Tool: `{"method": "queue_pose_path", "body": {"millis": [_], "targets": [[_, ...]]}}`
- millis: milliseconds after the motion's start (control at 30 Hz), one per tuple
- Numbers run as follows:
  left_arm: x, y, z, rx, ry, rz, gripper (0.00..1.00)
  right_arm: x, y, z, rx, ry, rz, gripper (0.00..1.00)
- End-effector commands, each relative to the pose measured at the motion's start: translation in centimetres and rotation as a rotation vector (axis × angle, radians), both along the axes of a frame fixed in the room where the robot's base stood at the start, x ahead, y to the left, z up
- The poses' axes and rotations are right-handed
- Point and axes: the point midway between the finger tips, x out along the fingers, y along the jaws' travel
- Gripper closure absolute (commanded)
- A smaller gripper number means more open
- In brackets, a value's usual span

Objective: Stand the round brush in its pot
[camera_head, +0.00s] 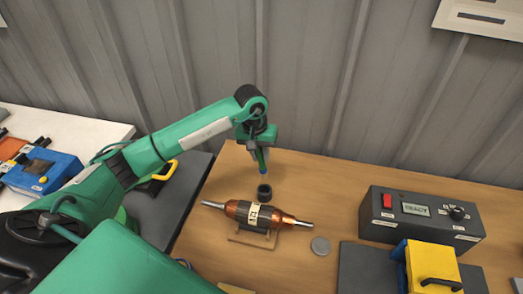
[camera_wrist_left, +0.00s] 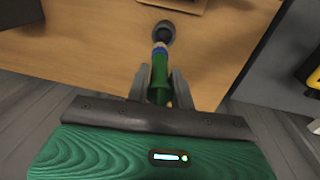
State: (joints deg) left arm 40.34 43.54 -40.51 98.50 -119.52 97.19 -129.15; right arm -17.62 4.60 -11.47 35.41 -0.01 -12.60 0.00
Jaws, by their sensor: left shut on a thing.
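My left gripper (camera_head: 259,150) is shut on the round brush, pointing down over the table. The brush (camera_head: 263,168) has a green handle and a blue band near its lower end. In the left wrist view, the brush (camera_wrist_left: 159,72) stands between the two grey fingers of the gripper (camera_wrist_left: 159,88). The pot (camera_head: 264,194), a small dark round cup, stands on the table just below the brush's lower end. In the left wrist view the brush's end overlaps the near rim of the pot (camera_wrist_left: 165,31). The brush's tip looks outside the pot. My right gripper is out of view.
A copper-wound rotor (camera_head: 283,217) lies on a wooden stand (camera_head: 250,239) just in front of the pot. A grey disc (camera_head: 320,246) lies to its right. A dark control box (camera_head: 423,217) and a yellow-blue device (camera_head: 433,268) stand at the right. The wall is behind.

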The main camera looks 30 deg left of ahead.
Motion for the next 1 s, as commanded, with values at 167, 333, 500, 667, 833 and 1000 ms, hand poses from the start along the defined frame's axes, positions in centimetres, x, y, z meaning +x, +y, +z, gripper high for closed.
{"method": "queue_pose_path", "body": {"millis": [167, 333, 500, 667, 833, 1000], "targets": [[0.0, 0.0, -1.2, 0.000, 0.001, 0.000, 1.00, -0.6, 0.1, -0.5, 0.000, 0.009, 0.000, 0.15], [0.0, 0.0, -2.6, -0.001, 0.002, 0.000, 1.00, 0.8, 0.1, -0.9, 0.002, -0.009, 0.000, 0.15], [0.0, 0.0, -3.9, 0.000, 0.001, 0.001, 1.00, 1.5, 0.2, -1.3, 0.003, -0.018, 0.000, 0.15], [0.0, 0.0, -5.2, -0.001, 0.001, 0.000, 1.00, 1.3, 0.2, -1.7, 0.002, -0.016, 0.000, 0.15], [0.0, 0.0, -6.7, 0.000, -0.001, -0.001, 1.00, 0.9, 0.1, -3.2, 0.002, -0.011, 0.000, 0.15], [0.0, 0.0, -7.9, 0.001, -0.001, 0.000, 1.00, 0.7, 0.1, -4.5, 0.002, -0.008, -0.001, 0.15]]}}
